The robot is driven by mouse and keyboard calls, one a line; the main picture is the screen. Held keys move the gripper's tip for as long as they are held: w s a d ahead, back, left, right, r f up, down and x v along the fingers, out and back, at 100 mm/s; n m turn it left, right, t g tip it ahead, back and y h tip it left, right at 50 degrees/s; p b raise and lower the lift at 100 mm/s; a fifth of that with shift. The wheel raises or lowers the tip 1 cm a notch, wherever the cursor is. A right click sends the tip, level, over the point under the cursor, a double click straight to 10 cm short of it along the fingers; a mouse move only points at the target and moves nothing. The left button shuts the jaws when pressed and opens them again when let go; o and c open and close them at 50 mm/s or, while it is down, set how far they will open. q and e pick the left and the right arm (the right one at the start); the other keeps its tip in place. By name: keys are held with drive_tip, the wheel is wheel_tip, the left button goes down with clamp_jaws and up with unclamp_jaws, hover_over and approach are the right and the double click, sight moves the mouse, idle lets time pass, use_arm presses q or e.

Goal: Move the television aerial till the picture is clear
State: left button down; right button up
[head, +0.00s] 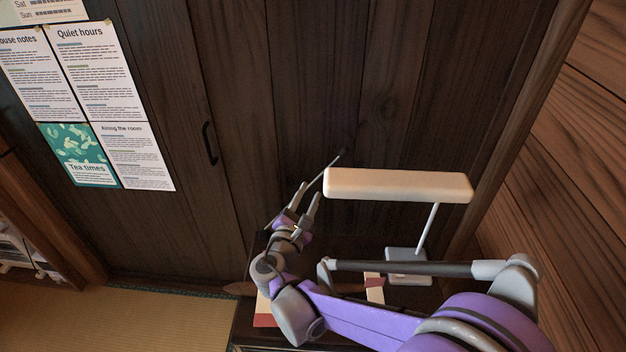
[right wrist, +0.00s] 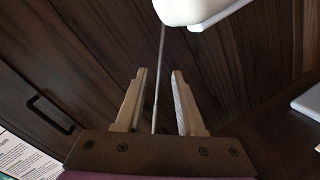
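The television aerial, a thin grey rod (head: 328,168), slants up and to the right from my right gripper (head: 309,193) in the head view. In the right wrist view the rod (right wrist: 159,75) runs between the two fingers of the right gripper (right wrist: 160,73) as seen, with a gap on each side. The fingers are apart and do not close on it; whether the rod lies between them or just beyond, I cannot tell. The rod's lower end is hidden behind my gripper. No television screen or picture shows. My left gripper is out of view.
A lamp with a long cream head (head: 398,186) and a grey base (head: 408,281) stands right of the aerial, its head close to the rod. A dark wooden wall with a black handle (head: 209,143) is behind. Paper notices (head: 92,65) hang at the left.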

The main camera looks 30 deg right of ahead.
sight(316, 180)
drive_tip(key=x, duration=0.6)
drive_tip(key=shift+w+d+f, duration=0.1)
drive_tip(key=shift+w+d, duration=0.1)
drive_tip(key=shift+w, duration=0.05)
clamp_jaws()
idle(1.2)
